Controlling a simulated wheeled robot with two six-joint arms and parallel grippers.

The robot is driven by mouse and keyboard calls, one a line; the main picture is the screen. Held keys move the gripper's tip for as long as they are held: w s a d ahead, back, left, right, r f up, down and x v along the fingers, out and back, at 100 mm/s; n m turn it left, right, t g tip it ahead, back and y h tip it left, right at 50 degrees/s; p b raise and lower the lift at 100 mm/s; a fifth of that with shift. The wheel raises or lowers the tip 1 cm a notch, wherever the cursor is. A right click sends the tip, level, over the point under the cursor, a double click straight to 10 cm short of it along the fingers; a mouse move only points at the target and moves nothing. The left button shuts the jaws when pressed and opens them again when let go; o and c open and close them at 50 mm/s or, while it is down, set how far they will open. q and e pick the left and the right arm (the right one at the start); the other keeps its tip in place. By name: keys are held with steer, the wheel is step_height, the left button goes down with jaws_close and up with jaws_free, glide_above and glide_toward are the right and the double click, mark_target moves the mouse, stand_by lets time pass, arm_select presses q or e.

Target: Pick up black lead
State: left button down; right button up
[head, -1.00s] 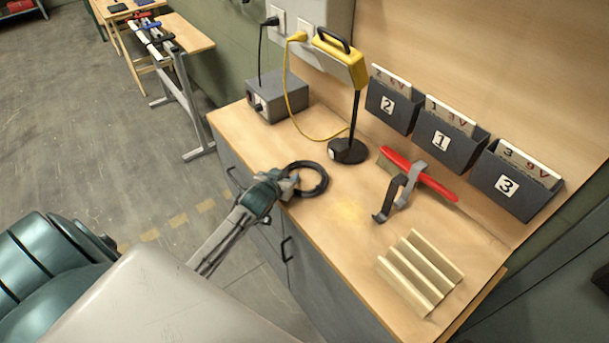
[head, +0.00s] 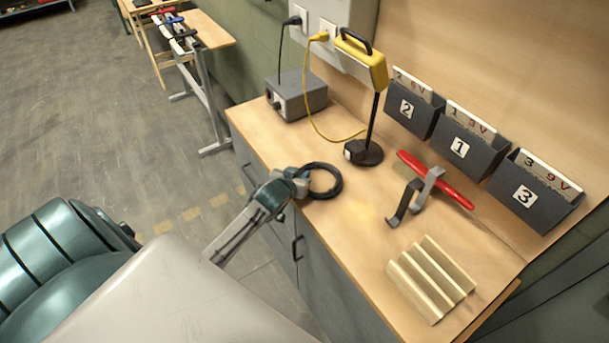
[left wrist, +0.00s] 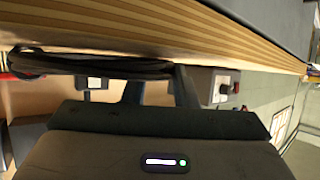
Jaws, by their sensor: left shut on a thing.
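The black lead (head: 340,183) is a coiled ring at the left front edge of the wooden bench. My left gripper (head: 302,181) reaches in from the left and is shut on the near-left side of the coil. In the left wrist view the lead (left wrist: 100,66) shows as a dark band running to my left gripper's fingers (left wrist: 160,88). Whether the coil touches the bench top or is slightly raised is hard to tell. My right gripper is not in view.
A grey box (head: 298,97) and a yellow lamp (head: 362,62) stand behind the coil. A red-handled tool (head: 440,182) in a bracket (head: 405,203) and a ridged wooden block (head: 430,280) are to the right. Numbered bins (head: 462,143) line the back.

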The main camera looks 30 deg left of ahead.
arm_select(q)
steer(key=shift+w+r+b, duration=0.1)
steer(key=shift+r+b, duration=0.25)
steer(key=shift+r, duration=0.35)
steer(key=shift+s+d+r+b, duration=0.2)
steer(key=shift+r+b, duration=0.1)
steer(key=shift+r, duration=0.1)
steer(key=shift+s+d+r+b, duration=0.15)
steer(key=shift+r+b, duration=0.1)
steer(key=shift+r, duration=0.15)
steer(key=s+d+b, duration=0.1)
steer(key=s+d, duration=0.2)
steer(key=s+d+r+b, duration=0.1)
steer(key=s+d, duration=0.2)
steer(key=s+d+b, duration=0.2)
steer(key=s+d, duration=0.1)
steer(key=d, duration=0.1)
steer(key=shift+r, duration=0.25)
steer(key=shift+s+d+r, duration=0.2)
steer(key=shift+s+d, duration=0.35)
steer(key=shift+d, duration=0.05)
steer(key=shift+w, duration=0.1)
